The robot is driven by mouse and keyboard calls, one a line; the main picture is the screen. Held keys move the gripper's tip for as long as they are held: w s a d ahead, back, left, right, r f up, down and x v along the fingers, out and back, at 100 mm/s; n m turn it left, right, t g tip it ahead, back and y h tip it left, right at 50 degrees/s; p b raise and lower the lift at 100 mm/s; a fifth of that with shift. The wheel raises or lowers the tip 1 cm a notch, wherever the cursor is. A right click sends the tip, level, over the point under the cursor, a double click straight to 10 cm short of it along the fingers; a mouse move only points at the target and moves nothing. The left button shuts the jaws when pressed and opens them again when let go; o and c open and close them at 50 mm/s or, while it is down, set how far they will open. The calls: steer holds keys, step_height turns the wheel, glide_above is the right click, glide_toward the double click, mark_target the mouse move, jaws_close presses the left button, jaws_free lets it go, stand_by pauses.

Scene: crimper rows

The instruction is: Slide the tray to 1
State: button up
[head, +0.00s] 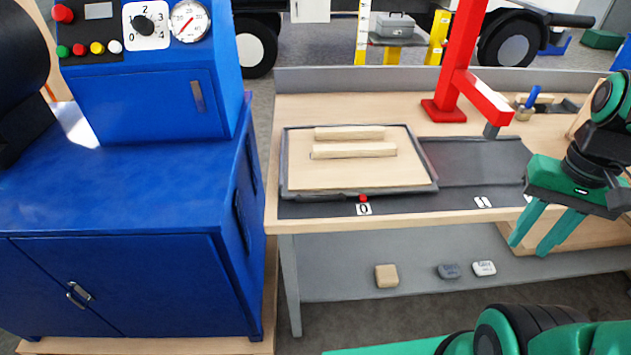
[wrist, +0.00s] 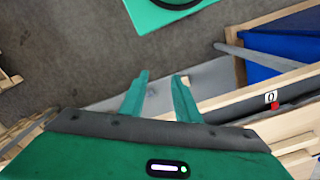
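The tray (head: 433,181), grey-rimmed with a pale wooden board in it, sits at the left end of a dark track (head: 487,160) on the workbench. Two pale wooden bars (head: 353,150) lie on the board. A red marker (head: 363,198) at the tray's front edge lines up with the label 0 (head: 363,209). A second white label (head: 483,202), probably the 1, is farther right on the front strip. My gripper (head: 530,247) is open and empty, in front of the bench's right part. The wrist view shows its spread fingers (wrist: 161,77) and the label 0 (wrist: 271,96).
A red post with an arm (head: 456,85) stands behind the track. A blue cabinet (head: 120,190) with dials stands left of the bench. A tan block (head: 386,276) and two small pieces (head: 466,270) lie on the lower shelf. The track right of the tray is clear.

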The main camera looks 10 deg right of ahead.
steer(key=shift+d, duration=0.1)
step_height(320, 180, up, 6)
steer(key=f+n+t, duration=0.1)
steer(key=n+t, duration=0.1)
steer(key=n, duration=2.2)
glide_above(319, 198)
steer(key=s, duration=0.2)
steer(key=f, duration=0.3)
steer(key=w+f, duration=0.1)
steer(key=f, duration=0.5)
steer(key=shift+w+f, duration=0.1)
steer(key=shift+w, duration=0.25)
